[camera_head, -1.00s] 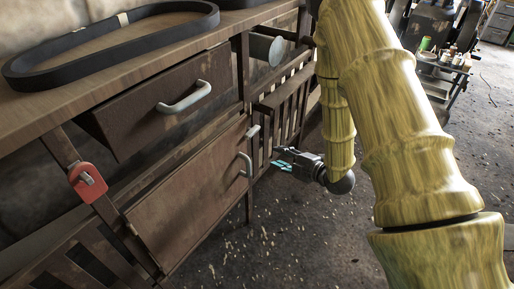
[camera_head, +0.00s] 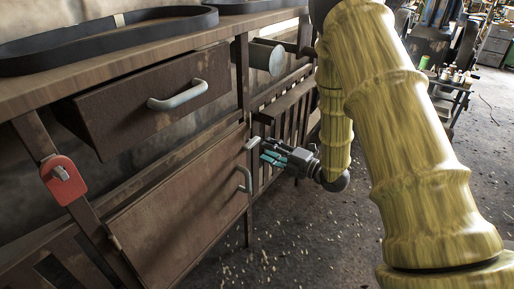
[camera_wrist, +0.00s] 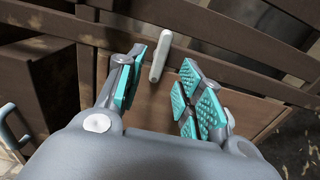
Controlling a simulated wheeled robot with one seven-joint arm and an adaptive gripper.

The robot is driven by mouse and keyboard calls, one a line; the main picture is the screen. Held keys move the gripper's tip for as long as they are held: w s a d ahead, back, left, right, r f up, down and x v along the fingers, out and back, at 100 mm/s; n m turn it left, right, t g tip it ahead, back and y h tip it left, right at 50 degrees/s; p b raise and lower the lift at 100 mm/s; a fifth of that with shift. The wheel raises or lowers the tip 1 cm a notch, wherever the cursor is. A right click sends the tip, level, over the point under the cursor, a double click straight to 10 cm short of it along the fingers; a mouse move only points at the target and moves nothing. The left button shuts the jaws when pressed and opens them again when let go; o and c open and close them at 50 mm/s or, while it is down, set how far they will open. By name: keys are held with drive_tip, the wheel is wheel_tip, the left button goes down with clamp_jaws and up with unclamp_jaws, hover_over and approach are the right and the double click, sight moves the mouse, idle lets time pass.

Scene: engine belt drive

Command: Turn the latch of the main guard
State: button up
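The main guard is a brown panel (camera_head: 185,205) below the drawer, with a curved grey handle (camera_head: 245,180) near its right edge. The latch (camera_head: 252,143) is a short pale bar at the panel's upper right corner. My gripper (camera_head: 268,153) is just right of the latch, with its teal-padded fingers pointing at it. In the wrist view the latch (camera_wrist: 160,57) stands nearly upright between the tips of my open gripper (camera_wrist: 163,68). Gaps show on both sides, and I see no contact.
A brown drawer (camera_head: 130,115) with a grey handle (camera_head: 178,95) sticks out above the panel. A grey cylinder (camera_head: 267,58) juts out beside it. A red block with a switch (camera_head: 63,180) is on the left post. The floor (camera_head: 310,240) in front is open.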

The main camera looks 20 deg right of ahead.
sight(255, 144)
drive_tip(key=shift+b+x, duration=0.3)
drive_tip(key=shift+x, duration=2.35)
clamp_jaws()
